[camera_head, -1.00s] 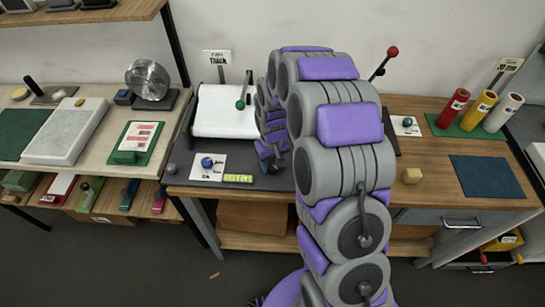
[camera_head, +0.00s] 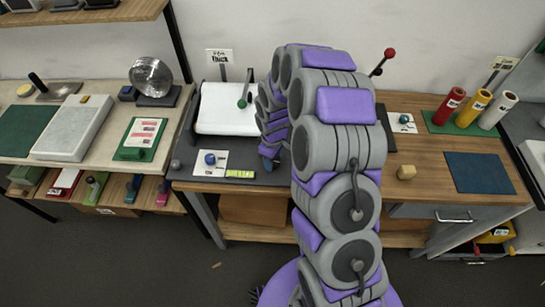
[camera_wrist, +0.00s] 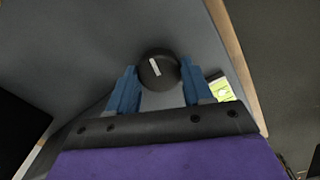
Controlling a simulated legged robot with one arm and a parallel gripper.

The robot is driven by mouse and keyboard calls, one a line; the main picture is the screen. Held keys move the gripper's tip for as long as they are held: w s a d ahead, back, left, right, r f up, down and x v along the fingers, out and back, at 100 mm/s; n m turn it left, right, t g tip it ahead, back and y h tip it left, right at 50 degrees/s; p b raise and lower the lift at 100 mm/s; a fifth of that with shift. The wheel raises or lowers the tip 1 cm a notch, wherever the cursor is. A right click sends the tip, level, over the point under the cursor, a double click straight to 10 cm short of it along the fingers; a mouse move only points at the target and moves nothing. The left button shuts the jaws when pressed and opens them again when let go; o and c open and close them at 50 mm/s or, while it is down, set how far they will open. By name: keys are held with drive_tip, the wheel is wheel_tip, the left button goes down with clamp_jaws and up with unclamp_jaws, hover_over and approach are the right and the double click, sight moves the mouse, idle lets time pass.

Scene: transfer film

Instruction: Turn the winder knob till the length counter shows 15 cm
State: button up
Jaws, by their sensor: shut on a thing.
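The winder knob (camera_wrist: 156,68) is a round black knob with a white pointer line, seen from above in the wrist view. The pointer leans slightly left of straight up. My gripper (camera_wrist: 158,78) has its two blue fingers on either side of the knob, shut on it. In the head view my arm hides the knob and most of the gripper; a bit of blue finger shows. The length counter (camera_head: 240,174) is a small yellow-green display on the winder's front deck; it also shows partly behind the right finger in the wrist view (camera_wrist: 222,91). Its digits are too small to read.
A blue knob (camera_head: 210,158) stands on a white card left of the counter. A red-tipped lever (camera_head: 389,54) rises behind my arm.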

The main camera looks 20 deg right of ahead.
idle(0.4)
drive_tip(key=o, duration=1)
drive_tip(key=shift+o, duration=0.2)
wheel_tip(320, 180, up, 17)
drive_tip(key=p, duration=0.1)
drive_tip(key=shift+r, duration=0.2)
drive_tip(key=s+r+m+b, duration=0.1)
drive_tip(key=s+m, duration=0.2)
drive_tip(key=s, duration=0.8)
drive_tip(key=s+r+m+g+b, duration=0.1)
drive_tip(key=s+r+m, duration=0.1)
drive_tip(key=s, duration=1)
drive_tip(key=s+r+m+b, duration=0.1)
drive_tip(key=s+m, duration=0.3)
drive_tip(key=s, duration=0.7)
drive_tip(key=shift+s+r+g+b, duration=0.25)
drive_tip(key=shift+r+g+b, duration=0.15)
drive_tip(key=shift+r, duration=0.2)
